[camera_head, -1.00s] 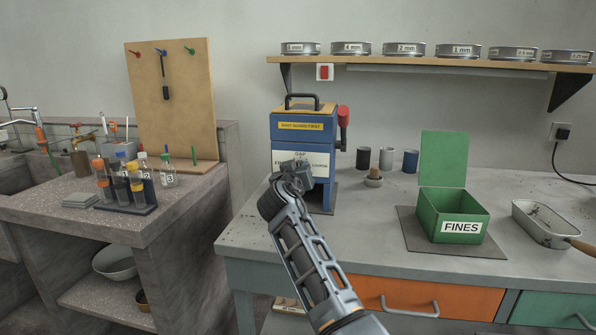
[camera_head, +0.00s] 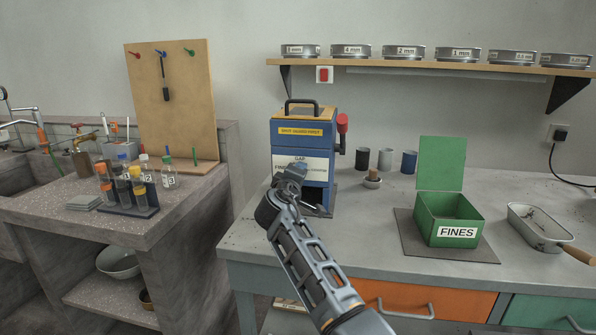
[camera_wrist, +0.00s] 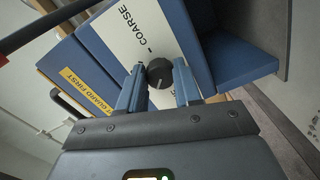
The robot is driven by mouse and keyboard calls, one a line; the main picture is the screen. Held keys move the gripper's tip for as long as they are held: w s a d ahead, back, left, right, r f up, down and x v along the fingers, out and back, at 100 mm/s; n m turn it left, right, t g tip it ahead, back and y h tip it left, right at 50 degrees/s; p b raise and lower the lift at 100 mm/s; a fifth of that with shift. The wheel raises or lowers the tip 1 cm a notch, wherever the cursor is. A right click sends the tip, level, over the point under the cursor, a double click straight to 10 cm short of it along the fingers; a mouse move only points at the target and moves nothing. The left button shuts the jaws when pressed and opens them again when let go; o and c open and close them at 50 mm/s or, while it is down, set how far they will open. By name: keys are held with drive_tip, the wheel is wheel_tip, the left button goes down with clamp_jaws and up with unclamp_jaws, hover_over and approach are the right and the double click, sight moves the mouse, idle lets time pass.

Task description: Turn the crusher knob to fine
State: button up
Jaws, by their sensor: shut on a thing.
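The crusher (camera_head: 284,149) is a blue box with a wooden top, black handle and yellow guard label, standing on the bench. Its white plate (camera_head: 316,164) reads GAP, with FINE at left, partly hidden, and COARSE at right. The black round knob (camera_wrist: 160,72) shows in the wrist view, with COARSE printed beside it; its pointer direction is unclear. My gripper (camera_wrist: 159,82) has its two blue fingers on either side of the knob and is shut on it. In the head view my gripper (camera_head: 292,172) hides the knob.
A red-handled lever (camera_head: 342,124) sticks out at the crusher's right side. A test-tube rack (camera_head: 125,195) is on the left counter.

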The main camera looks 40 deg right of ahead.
drive_tip(key=n+p, duration=0.4)
drive_tip(key=n, duration=0.4)
drive_tip(key=shift+a+n, duration=0.1)
drive_tip(key=shift+n, duration=0.2)
drive_tip(key=shift+n+p, duration=0.3)
drive_tip(key=o, duration=1)
drive_tip(key=shift+o, duration=0.2)
drive_tip(key=v, duration=0.7)
drive_tip(key=shift+a, duration=0.35)
drive_tip(key=shift+s, duration=0.15)
